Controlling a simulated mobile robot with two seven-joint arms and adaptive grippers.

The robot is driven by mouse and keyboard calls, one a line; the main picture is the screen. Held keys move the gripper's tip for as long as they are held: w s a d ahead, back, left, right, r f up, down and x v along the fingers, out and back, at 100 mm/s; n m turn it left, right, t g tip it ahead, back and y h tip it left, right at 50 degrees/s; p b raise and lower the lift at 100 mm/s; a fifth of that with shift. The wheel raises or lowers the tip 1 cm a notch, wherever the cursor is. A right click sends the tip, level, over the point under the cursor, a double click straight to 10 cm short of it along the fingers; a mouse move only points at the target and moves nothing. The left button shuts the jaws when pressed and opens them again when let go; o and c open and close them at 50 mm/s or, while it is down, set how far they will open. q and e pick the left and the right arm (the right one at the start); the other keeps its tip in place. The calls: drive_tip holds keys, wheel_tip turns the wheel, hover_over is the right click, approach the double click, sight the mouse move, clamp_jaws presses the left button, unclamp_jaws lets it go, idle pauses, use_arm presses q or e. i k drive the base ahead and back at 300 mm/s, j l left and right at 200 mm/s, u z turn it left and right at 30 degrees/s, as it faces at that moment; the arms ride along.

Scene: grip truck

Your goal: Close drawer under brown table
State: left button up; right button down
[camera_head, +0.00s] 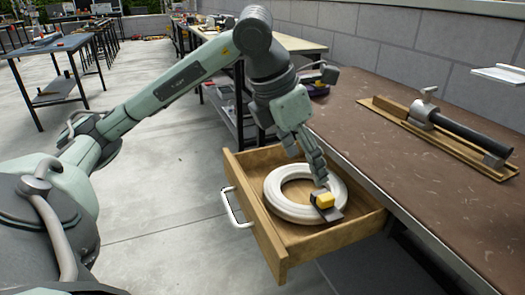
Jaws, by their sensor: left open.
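The brown table (360,130) runs along the right side. Under its edge a wooden drawer (270,238) is pulled out, with a white handle (235,208) on its front, which faces left. In the drawer lie a white ring-shaped coil (285,207) and a small yellow and dark object (323,201). My left gripper (318,172) reaches down from above at the drawer's far right part, over the coil. It is open, and I see nothing held in it. Whether its fingers touch the coil cannot be told. My right gripper is not in view.
A tool with a dark cylinder (455,128) lies on a wooden board on the brown table. A white shelf (497,74) sticks out from the grey wall (400,45). Other worktables stand behind. The concrete floor (165,195) left of the drawer is clear.

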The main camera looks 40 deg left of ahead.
sight(284, 245)
drive_tip(key=u, duration=1.45)
